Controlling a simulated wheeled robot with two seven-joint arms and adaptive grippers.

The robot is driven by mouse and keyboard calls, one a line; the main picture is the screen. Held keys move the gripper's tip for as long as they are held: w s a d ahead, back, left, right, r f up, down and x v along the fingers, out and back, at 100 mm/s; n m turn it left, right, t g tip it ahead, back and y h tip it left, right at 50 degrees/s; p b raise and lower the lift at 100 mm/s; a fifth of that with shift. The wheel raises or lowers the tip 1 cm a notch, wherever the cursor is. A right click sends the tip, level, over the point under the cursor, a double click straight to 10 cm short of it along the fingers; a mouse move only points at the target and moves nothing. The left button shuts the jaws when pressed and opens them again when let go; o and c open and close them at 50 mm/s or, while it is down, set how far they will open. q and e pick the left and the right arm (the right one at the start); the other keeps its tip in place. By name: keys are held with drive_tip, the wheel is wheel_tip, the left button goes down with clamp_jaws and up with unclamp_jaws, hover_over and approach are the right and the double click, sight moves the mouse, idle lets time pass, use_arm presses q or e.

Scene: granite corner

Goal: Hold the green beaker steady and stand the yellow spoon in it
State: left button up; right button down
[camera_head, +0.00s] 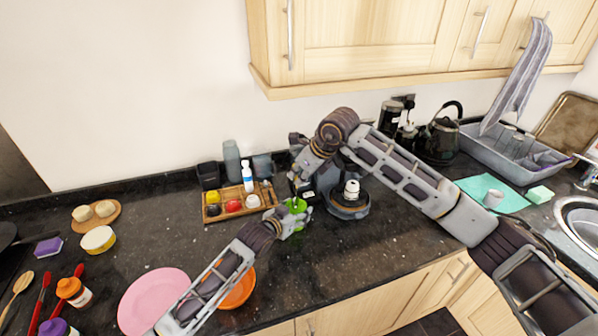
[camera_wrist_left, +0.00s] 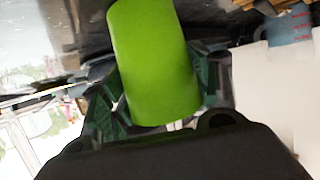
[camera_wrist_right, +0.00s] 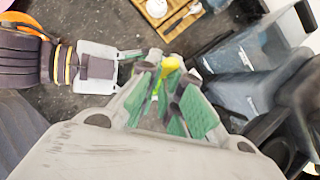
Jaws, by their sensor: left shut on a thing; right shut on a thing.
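The green beaker (camera_head: 296,205) stands on the dark counter near the middle of the head view. My left gripper (camera_head: 291,220) is shut on it from the front; the beaker fills the middle of the left wrist view (camera_wrist_left: 155,65). My right gripper (camera_head: 296,186) is directly above and behind the beaker, pointing down. In the right wrist view it is shut on the yellow spoon (camera_wrist_right: 171,64), which shows between its green pads beside the bright green of the beaker. The spoon's lower part is hidden, so I cannot tell whether it is inside the beaker.
A wooden tray (camera_head: 226,216) with small coloured pots and a bottle lies to the left. A dark coffee-machine-like appliance (camera_head: 348,207) stands close on the right. An orange bowl (camera_head: 238,292) and pink plate (camera_head: 150,296) lie near the front edge. Counter to the right front is clear.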

drive_tip(key=shift+f, duration=1.7)
drive_tip(key=c, duration=1.5)
unclamp_jaws()
drive_tip(key=shift+v, duration=6)
use_arm(q)
drive_tip(key=o, duration=1.1)
drive_tip(key=shift+c, duration=0.2)
